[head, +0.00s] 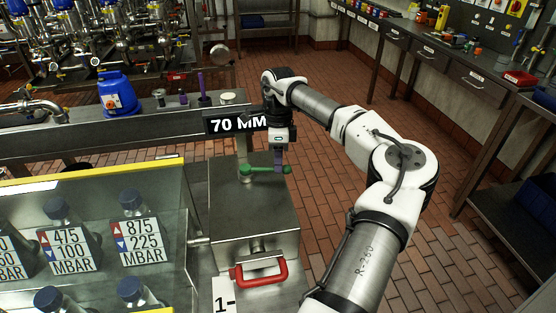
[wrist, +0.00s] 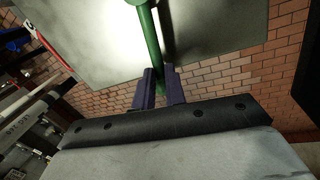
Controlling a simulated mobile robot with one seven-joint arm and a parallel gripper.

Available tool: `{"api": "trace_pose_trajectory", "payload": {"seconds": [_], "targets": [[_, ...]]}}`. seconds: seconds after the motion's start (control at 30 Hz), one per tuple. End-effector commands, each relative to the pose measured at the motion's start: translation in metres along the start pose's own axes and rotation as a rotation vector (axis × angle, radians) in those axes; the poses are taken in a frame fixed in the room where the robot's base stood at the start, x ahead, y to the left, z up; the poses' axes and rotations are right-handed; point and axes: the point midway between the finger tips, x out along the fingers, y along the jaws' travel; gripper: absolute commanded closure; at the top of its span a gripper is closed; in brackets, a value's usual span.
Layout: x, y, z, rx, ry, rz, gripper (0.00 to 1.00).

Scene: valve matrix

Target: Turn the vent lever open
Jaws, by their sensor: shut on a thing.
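The vent lever is a green bar (head: 257,169) on top of a steel box, below the "70 MM" sign in the head view. It lies roughly level, running left to right, with a rounded knob at each end. My gripper (head: 278,162) points down over the right part of the lever. In the wrist view the green lever (wrist: 149,35) runs down between the two dark purple fingers of my gripper (wrist: 159,76), which is shut on it. The part of the lever between the fingers is partly hidden.
The steel box (head: 255,215) carries a red handle (head: 262,274) on its front. A glass-fronted case (head: 95,215) with labelled bottles stands to the left. Open brick floor (head: 330,200) lies to the right.

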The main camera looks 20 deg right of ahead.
Motion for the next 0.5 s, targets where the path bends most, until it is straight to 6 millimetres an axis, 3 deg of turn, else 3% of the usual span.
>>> {"api": "trace_pose_trajectory", "payload": {"seconds": [0.03,0.3,0.33,0.5], "targets": [[0.0013,-0.0003,-0.0068,0.009,0.011,0.002,1.00],[0.0010,-0.0004,-0.0070,0.010,0.011,0.001,1.00],[0.0010,-0.0004,-0.0070,0.011,0.011,0.001,0.85],[0.0006,-0.0005,-0.0055,0.009,0.008,0.000,0.66]]}}
